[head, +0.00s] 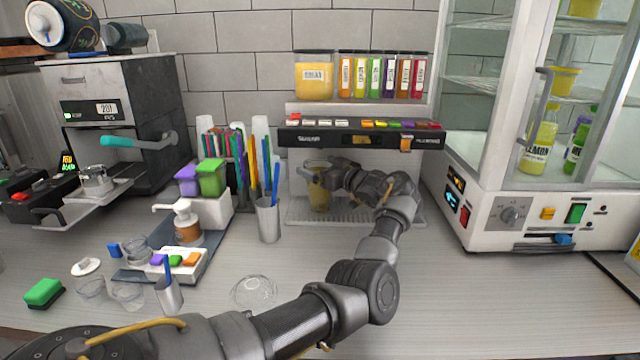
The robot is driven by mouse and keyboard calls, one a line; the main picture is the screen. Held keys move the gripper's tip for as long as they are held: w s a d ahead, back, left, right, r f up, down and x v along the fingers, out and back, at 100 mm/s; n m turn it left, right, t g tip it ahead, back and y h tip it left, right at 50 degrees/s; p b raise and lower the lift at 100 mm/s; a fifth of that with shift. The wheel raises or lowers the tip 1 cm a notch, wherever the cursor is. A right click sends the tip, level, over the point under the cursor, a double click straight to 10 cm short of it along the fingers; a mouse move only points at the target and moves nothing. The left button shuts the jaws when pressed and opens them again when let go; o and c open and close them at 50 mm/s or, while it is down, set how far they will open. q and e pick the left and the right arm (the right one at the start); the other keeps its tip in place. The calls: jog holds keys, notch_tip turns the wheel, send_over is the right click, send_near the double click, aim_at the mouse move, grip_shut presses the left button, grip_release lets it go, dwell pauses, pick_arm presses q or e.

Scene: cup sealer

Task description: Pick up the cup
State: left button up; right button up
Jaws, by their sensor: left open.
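A clear cup (319,202) with yellowish contents stands upright on the grated tray (295,214) of the drink dispenser (360,138), below its front panel. My left arm reaches in from the bottom left and bends back at the dispenser. My left gripper (320,177) is at the upper part of the cup, on its right side, with the fingers pointing left. It is open; part of the cup is hidden behind it, and I cannot tell whether the fingers touch it. My right gripper is not in view.
A metal holder with straws (268,220) stands left of the dispenser. A clear dome lid (254,291) lies on the counter near my forearm. A glass-door cabinet (525,215) stands to the right. Several cups, a pump bottle (187,222) and a coffee machine (115,110) are at the left.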

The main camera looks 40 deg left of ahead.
pick_arm(q)
jog(key=shift+a, duration=0.25)
jog(key=shift+w+d, duration=0.1)
jog(key=shift+w, duration=0.05)
jog(key=c, duration=1.7)
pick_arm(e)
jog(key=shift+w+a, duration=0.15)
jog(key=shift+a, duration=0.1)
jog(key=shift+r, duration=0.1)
